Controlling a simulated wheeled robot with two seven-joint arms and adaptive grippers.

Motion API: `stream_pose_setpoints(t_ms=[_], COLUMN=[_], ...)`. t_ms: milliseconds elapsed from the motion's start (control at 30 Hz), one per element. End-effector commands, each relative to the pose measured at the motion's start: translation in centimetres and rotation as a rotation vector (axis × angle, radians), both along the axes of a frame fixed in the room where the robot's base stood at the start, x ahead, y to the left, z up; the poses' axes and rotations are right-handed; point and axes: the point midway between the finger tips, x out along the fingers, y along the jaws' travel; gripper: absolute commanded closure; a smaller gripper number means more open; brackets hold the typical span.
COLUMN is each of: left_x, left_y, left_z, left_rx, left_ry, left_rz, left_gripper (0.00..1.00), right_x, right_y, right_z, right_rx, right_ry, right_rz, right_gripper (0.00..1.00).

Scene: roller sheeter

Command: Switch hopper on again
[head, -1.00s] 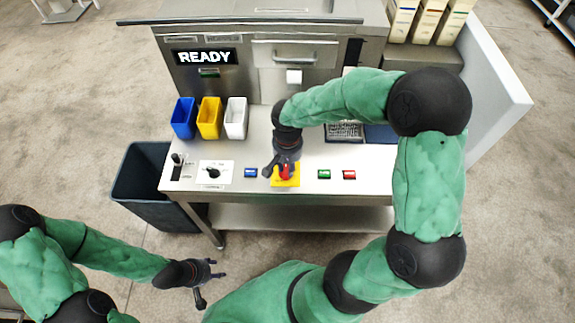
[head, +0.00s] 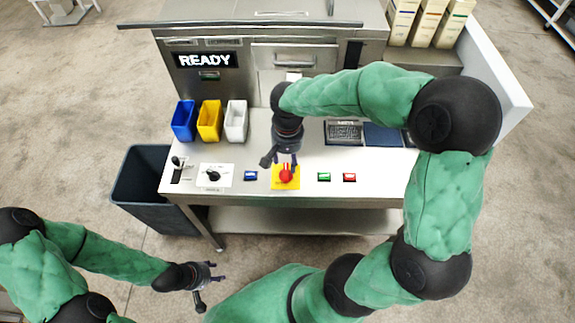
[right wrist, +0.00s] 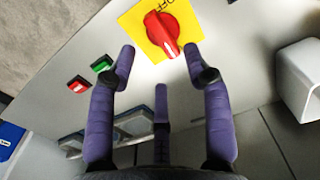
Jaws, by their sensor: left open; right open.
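A red rotary knob (head: 286,175) sits on a yellow plate (head: 277,185) at the front of the worktop. In the right wrist view the knob (right wrist: 162,33) shows its grip bar slanted, with the letters OFF partly readable on the yellow plate (right wrist: 133,18). My right gripper (head: 284,160) is open and empty, just behind the knob in the head view. In the right wrist view its fingertips (right wrist: 160,62) are spread, with the knob beyond them and nothing between them. My left gripper (head: 208,284) is open and empty, low in front of the bench.
A black selector knob (head: 213,175) on a white plate, a blue button (head: 251,175), a green button (head: 324,176) and a red button (head: 349,177) line the front edge. Blue, yellow and white bins (head: 236,119) stand behind. The display (head: 206,60) reads READY.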

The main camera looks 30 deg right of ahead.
Motion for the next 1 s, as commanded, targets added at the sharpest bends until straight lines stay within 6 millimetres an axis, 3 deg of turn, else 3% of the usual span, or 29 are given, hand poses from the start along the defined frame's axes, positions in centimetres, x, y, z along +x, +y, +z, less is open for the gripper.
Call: stream_pose_setpoints(t_ms=[200, 400, 1000], left_x=[0.0, 0.0, 0.0], left_y=[0.0, 0.0, 0.0], left_z=[0.0, 0.0, 0.0], left_rx=[0.0, 0.0, 0.0], left_ry=[0.0, 0.0, 0.0], left_rz=[0.0, 0.0, 0.0], left_gripper=[0.54, 0.54, 0.54], right_x=[0.1, 0.0, 0.0], right_y=[0.0, 0.0, 0.0], right_z=[4.0, 5.7, 6.0], right_rx=[0.0, 0.0, 0.001], right_ry=[-0.002, 0.0, 0.001], right_rz=[-0.001, 0.0, -0.001], right_gripper=[0.5, 0.5, 0.5])
